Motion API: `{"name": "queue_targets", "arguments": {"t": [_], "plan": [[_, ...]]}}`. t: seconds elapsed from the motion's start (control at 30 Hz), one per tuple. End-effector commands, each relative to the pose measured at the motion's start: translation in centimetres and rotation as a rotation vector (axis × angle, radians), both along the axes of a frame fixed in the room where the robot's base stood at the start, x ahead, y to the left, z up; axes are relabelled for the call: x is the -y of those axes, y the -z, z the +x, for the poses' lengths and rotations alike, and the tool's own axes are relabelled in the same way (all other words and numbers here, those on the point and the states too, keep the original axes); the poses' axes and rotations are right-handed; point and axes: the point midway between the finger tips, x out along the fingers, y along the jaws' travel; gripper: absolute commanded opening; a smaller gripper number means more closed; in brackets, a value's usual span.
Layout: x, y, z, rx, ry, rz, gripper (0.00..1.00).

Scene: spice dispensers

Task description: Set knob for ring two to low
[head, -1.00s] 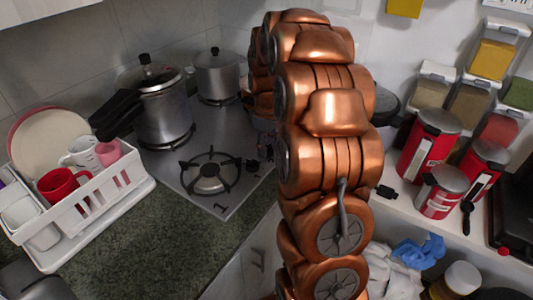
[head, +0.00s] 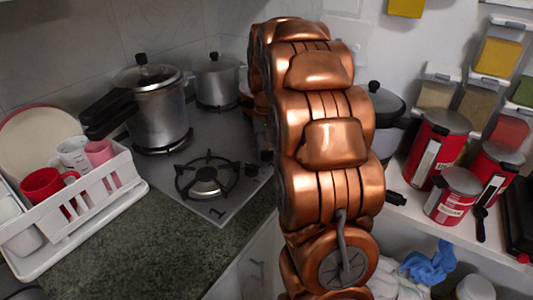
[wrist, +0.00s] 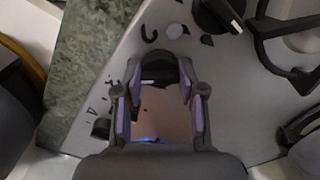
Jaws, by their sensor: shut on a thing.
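In the wrist view my gripper (wrist: 160,78) is shut on a dark stove knob (wrist: 158,66) at the edge of the metal hob. Another black knob (wrist: 218,14) with a white pointer mark is at upper right, clear of the fingers. A third dark knob (wrist: 101,128) is at lower left, outside the left finger. Dark markings on the panel are partly hidden, so I cannot tell which ring the held knob serves or its setting. In the head view the hob (head: 232,200) shows a front burner (head: 206,176); my copper arm hides the gripper and the held knob.
A pressure cooker (head: 158,112) and a smaller pot (head: 217,80) stand at the back of the hob. A white dish rack (head: 95,205) with mugs is at left on the green counter (head: 150,235). Red canisters (head: 437,148) stand on the right shelf.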

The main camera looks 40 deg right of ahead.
Motion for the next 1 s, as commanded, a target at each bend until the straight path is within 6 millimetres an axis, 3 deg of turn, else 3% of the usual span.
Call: {"name": "queue_targets", "arguments": {"t": [0.4,0.93,0.97,1.0], "plan": [[0.02,0.1,-0.03,0.0,0.178,0.001,0.05],[0.01,0.05,-0.05,-0.002,0.2,0.001,0.05],[0.01,0.05,-0.05,-0.002,0.199,0.001,0.42],[0.01,0.05,-0.05,-0.002,0.199,0.001,0.46]]}}
